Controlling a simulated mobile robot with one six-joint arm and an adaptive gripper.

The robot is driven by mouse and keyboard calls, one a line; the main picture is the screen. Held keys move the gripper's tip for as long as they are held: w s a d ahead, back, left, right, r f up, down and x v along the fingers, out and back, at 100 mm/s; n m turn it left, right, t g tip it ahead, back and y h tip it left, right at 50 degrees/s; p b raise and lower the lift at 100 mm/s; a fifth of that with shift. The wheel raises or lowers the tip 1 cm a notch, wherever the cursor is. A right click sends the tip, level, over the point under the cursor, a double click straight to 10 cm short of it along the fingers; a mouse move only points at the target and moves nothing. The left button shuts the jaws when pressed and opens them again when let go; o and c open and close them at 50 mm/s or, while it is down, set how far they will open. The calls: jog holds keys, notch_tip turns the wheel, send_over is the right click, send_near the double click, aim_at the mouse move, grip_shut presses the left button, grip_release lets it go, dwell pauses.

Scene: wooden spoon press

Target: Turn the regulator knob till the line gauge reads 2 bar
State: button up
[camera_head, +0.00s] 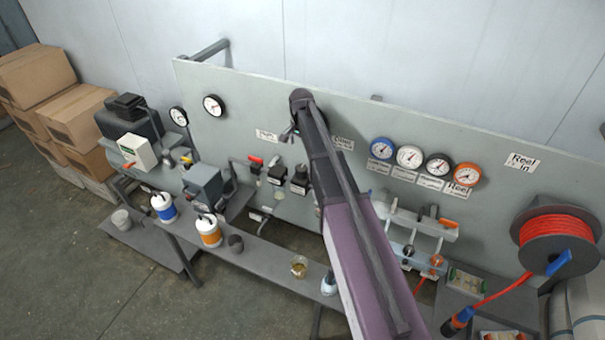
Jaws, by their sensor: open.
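An air-treatment row on the grey panel has a red-handled valve (255,160), a dark unit with a bowl (277,174) and another dark-topped unit (299,178) just left of my arm. I cannot tell for sure which carries the regulator knob. My arm crosses the middle of the view and covers the panel beside this row. No line gauge can be made out there, and it may be hidden. My gripper (289,133) shows only in part beside the arm's dark far end, above the row. It is open, and I see nothing in it.
Four labelled gauges (410,156) sit right of my arm. Two white gauges (213,105) sit at the panel's upper left. A bench (262,260) below holds bottles and cups. An orange hose reel (558,240) stands at right, cardboard boxes (70,110) at left.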

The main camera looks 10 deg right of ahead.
aim_at(302, 168)
jog(key=shift+f+b, duration=5.75)
jog(key=shift+f, duration=0.3)
jog(key=c, duration=1.1)
jog(key=shift+d, duration=0.3)
jog(key=shift+a, duration=0.2)
